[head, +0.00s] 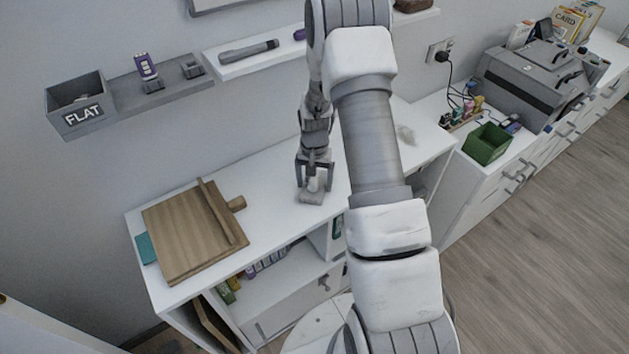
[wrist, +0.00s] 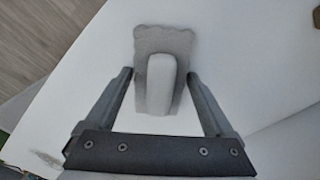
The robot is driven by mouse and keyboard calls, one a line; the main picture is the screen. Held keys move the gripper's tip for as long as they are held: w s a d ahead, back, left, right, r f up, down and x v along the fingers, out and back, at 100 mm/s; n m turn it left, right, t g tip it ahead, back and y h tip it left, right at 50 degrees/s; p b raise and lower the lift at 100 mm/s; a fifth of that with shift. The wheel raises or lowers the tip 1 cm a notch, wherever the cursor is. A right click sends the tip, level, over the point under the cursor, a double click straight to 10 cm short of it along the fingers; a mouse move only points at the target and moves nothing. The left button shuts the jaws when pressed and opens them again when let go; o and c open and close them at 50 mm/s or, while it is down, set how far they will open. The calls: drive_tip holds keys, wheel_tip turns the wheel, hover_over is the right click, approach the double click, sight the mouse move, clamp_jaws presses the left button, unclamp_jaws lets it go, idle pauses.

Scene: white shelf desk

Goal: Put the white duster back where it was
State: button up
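The white duster (head: 311,197) lies on the white desk top, below my gripper (head: 316,178). In the wrist view the duster (wrist: 161,88) shows a pale raised handle on a grey, wavy-edged base. My gripper (wrist: 159,76) is open, with one finger on each side of the handle. Gaps show between the handle and both fingers, so it is not gripped. The near end of the duster comes close to the gripper's dark palm bar.
A wooden board (head: 185,235) lies on the desk's left part. A grey wall shelf (head: 130,91) and a white one (head: 262,63) hang behind. A grey smudge (head: 405,134) marks the desk right of my arm. A green box (head: 486,143) stands further right.

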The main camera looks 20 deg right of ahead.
drive_tip(key=shift+o, duration=0.5)
drive_tip(key=shift+r, duration=0.15)
